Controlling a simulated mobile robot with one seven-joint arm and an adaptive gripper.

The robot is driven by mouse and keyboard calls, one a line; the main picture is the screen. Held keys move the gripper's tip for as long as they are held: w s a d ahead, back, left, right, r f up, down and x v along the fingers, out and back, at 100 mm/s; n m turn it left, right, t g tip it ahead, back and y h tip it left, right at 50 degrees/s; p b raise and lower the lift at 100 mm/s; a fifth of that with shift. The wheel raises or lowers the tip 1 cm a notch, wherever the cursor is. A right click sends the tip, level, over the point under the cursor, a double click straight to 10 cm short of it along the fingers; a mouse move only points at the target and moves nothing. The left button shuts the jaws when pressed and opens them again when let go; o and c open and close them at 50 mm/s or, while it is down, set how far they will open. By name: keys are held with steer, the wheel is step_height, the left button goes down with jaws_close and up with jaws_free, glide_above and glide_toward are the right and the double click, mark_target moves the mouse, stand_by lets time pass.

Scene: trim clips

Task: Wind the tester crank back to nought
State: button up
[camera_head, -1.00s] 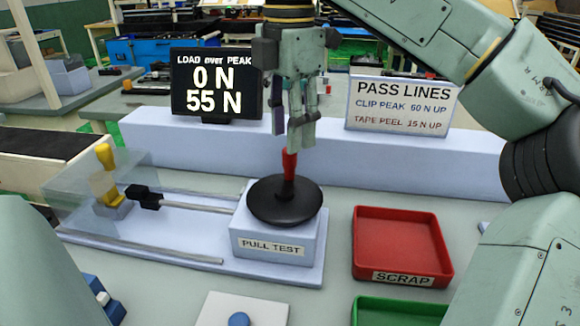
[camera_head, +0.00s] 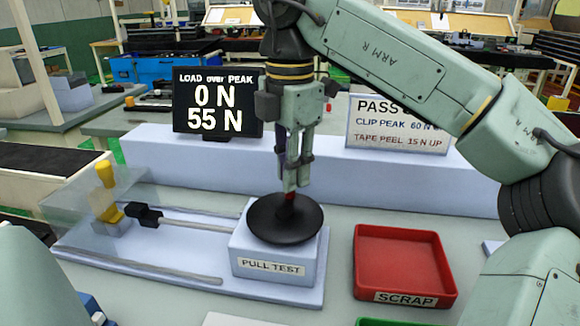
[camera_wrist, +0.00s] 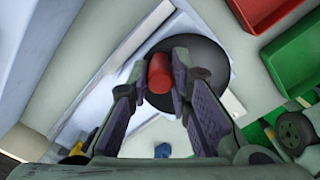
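The tester crank is a black disc (camera_head: 285,226) with an upright red handle (camera_head: 290,196), on a pale block labelled PULL TEST (camera_head: 272,267). My gripper (camera_head: 291,188) points down over the handle in the head view, hiding most of it. In the wrist view, the red handle (camera_wrist: 158,74) stands between my two fingertips (camera_wrist: 160,70), close to both. I cannot tell whether they press on it. The black display (camera_head: 217,104) reads 0 N over 55 N. A rod links the block to a black clamp (camera_head: 144,215) beside a yellow part (camera_head: 106,173).
A red SCRAP tray (camera_head: 400,297) stands right of the tester. A green tray (camera_wrist: 301,121) is near it. A PASS LINES sign (camera_head: 397,124) and a long pale ledge (camera_head: 170,154) stand behind. A clear guard (camera_head: 80,195) covers the tester's left end.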

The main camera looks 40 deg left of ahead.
jaws_close()
